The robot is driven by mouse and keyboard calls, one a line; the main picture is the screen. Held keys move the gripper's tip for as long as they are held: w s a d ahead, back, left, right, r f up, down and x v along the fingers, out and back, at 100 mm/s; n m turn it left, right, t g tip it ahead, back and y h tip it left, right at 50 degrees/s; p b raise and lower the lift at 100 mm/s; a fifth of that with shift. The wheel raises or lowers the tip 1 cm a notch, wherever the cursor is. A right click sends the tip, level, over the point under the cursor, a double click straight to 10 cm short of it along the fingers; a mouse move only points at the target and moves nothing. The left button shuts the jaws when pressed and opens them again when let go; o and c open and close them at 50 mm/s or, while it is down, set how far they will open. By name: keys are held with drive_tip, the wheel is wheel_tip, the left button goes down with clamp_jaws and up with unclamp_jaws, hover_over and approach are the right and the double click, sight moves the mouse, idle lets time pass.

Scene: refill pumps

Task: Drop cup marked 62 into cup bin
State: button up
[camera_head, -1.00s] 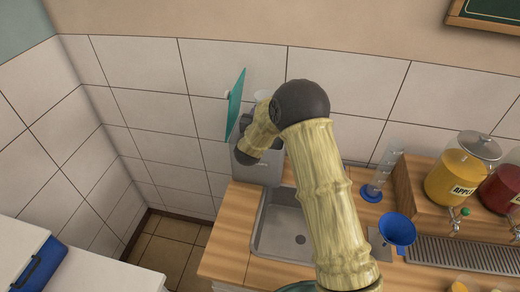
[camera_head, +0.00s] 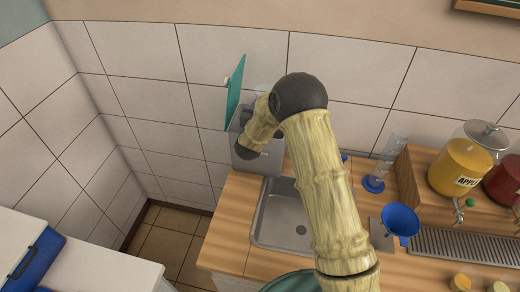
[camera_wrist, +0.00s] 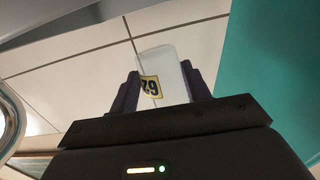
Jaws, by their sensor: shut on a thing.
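The cup marked 62 (camera_wrist: 163,75) is a clear cup with a yellow label, seen in the wrist view with its number turned. My gripper (camera_wrist: 163,90) is shut on it, one dark finger on each side. In the head view a pale piece of what looks like the cup (camera_head: 263,91) shows behind my arm. The cup bin (camera_head: 266,160) is a grey box at the back left of the counter, with its teal lid (camera_head: 235,92) raised. My arm reaches over the bin and hides much of its opening. Whether the cup is inside the rim cannot be told.
A sink (camera_head: 275,222) lies in front of the bin. To the right stand a clear cylinder on a blue base (camera_head: 373,184), a blue funnel (camera_head: 401,220) and a yellow drink dispenser (camera_head: 458,168). The tiled wall (camera_head: 345,70) is close behind the bin.

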drive_tip(key=shift+f+b, duration=0.35)
drive_tip(key=shift+f, duration=0.75)
drive_tip(key=o, duration=1.1)
